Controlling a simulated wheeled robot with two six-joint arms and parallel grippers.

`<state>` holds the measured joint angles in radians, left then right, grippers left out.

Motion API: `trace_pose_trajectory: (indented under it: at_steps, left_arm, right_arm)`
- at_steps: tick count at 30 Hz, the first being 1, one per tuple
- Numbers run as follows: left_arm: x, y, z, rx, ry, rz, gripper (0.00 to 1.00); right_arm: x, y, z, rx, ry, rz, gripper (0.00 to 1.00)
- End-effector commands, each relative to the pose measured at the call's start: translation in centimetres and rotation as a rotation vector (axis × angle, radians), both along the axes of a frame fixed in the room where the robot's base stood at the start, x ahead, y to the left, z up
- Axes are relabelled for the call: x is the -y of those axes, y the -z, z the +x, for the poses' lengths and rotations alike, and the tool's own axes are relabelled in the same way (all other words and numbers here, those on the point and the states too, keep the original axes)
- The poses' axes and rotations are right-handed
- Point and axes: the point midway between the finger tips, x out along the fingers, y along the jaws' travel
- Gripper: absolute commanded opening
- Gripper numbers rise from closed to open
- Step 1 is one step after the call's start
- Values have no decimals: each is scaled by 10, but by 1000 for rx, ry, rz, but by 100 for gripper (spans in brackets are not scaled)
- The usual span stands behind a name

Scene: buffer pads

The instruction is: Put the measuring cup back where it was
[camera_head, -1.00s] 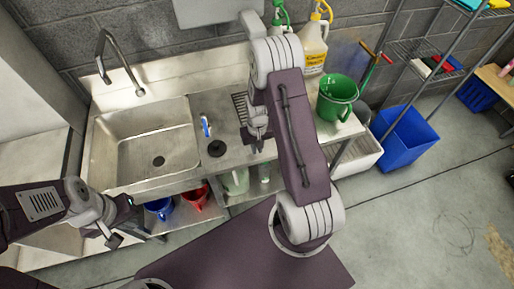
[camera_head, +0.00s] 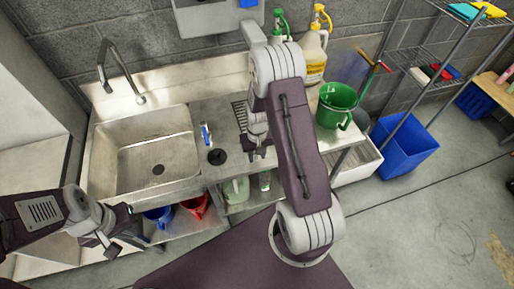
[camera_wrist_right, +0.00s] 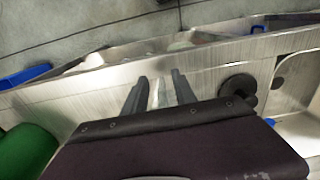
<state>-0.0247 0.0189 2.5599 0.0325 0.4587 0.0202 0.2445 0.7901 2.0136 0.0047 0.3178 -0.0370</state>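I cannot tell for certain which vessel is the measuring cup. A pale translucent jug (camera_head: 236,190) stands on the shelf under the counter, with a small clear vessel (camera_head: 265,181) just right of it. My right gripper (camera_head: 258,148) points down over the counter near its front edge, right of the black round drain piece (camera_head: 217,156). In the right wrist view its fingers (camera_wrist_right: 159,95) are apart; a pale strip shows between them, and I cannot make out whether it is an object or the metal behind. My left gripper (camera_head: 120,240) hangs in front of the sink, its opening unclear.
A green jug (camera_head: 336,106) stands at the counter's right end, by a yellow-capped bottle (camera_head: 314,55). The sink (camera_head: 155,150) is empty. Blue (camera_head: 160,215) and red (camera_head: 195,205) vessels are on the lower shelf. A blue bin (camera_head: 405,142) stands right.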

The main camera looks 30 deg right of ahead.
Motion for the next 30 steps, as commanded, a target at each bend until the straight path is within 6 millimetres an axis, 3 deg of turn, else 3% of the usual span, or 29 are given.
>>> trace_pose_trajectory:
  at_steps: [12, 21, 23, 27, 30]
  left_arm:
    - [0, 7, 0, 0, 0, 0, 0]
    - [0, 7, 0, 0, 0, 0, 0]
    - [0, 7, 0, 0, 0, 0, 0]
    - [0, 7, 0, 0, 0, 0, 0]
    - [0, 7, 0, 0, 0, 0, 0]
  right_arm:
    - [0, -89, -1, 4, 0, -1, 33]
    - [-3, -107, -4, 2, -5, -1, 33]
    - [-18, -113, -15, 12, -29, 0, 33]
    - [-68, -130, -66, 56, -127, 3, 33]
    - [-87, -134, -97, 79, -173, 7, 33]
